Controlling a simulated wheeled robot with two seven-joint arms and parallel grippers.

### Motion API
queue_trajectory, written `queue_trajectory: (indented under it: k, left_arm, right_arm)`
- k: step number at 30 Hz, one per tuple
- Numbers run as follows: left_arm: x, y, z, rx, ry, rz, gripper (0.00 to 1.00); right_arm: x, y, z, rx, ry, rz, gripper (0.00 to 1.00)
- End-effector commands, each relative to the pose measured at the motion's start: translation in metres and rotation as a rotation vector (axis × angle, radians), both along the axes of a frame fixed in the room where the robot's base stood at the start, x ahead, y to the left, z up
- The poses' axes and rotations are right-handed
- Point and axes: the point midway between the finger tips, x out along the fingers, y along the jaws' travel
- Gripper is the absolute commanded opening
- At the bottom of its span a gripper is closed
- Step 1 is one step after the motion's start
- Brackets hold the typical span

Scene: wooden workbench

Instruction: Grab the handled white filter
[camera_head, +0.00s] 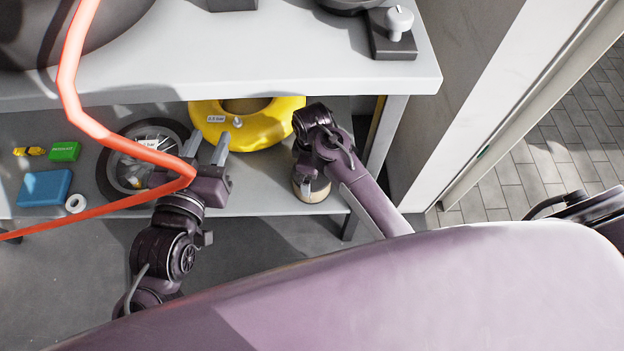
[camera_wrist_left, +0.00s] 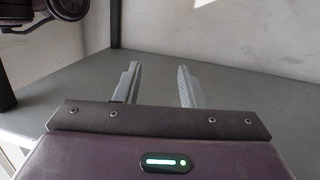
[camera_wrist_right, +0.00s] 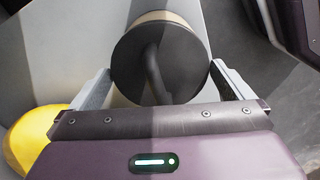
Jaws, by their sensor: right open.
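The handled white filter (camera_wrist_right: 165,17) shows in the right wrist view as a pale cylinder with a dark round cap (camera_wrist_right: 130,65) and a dark handle on it. My right gripper (camera_wrist_right: 161,70) is open, with one finger on each side of the cap; I cannot tell whether either finger touches it. In the head view the filter (camera_head: 312,192) stands on the lower shelf, partly hidden by my right arm, which also hides the right fingers. My left gripper (camera_head: 208,146) is open and empty above the lower shelf; its spread fingers also show in the left wrist view (camera_wrist_left: 158,68).
A yellow ring (camera_head: 262,133) lies behind the filter, and a dark wheel (camera_head: 110,170) lies left. A green box (camera_head: 65,151), blue box (camera_head: 44,187) and white roll (camera_head: 76,204) sit farther left. The upper tabletop (camera_head: 250,65) overhangs the shelf. A shelf leg (camera_head: 385,140) stands right.

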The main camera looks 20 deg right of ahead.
Motion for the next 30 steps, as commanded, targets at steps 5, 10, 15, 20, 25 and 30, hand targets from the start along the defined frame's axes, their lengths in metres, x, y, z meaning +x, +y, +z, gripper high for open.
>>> queue_trajectory:
  k: [5, 10, 15, 20, 25, 30]
  left_arm:
    - [0.007, 0.001, 0.038, -0.067, -0.165, 0.009, 0.36]
    - [0.008, 0.003, 0.067, -0.118, -0.289, 0.014, 0.36]
    - [0.007, 0.004, 0.080, -0.139, -0.340, 0.016, 0.36]
    - [0.007, 0.004, 0.081, -0.139, -0.342, 0.016, 0.36]
    - [0.007, 0.004, 0.080, -0.139, -0.341, 0.016, 0.36]
    - [0.007, 0.004, 0.080, -0.139, -0.341, 0.016, 0.36]
  right_arm:
    - [0.000, 0.000, -0.012, 0.000, 0.000, -0.001, 1.00]
    - [0.000, 0.000, -0.020, 0.001, 0.001, -0.001, 1.00]
    - [0.000, 0.000, -0.023, 0.001, -0.001, -0.001, 1.00]
    - [0.000, 0.000, -0.022, 0.000, 0.000, -0.001, 1.00]
    - [0.000, 0.000, -0.022, 0.000, 0.000, -0.001, 0.86]
    - [0.000, 0.000, -0.022, 0.000, -0.001, -0.001, 0.66]
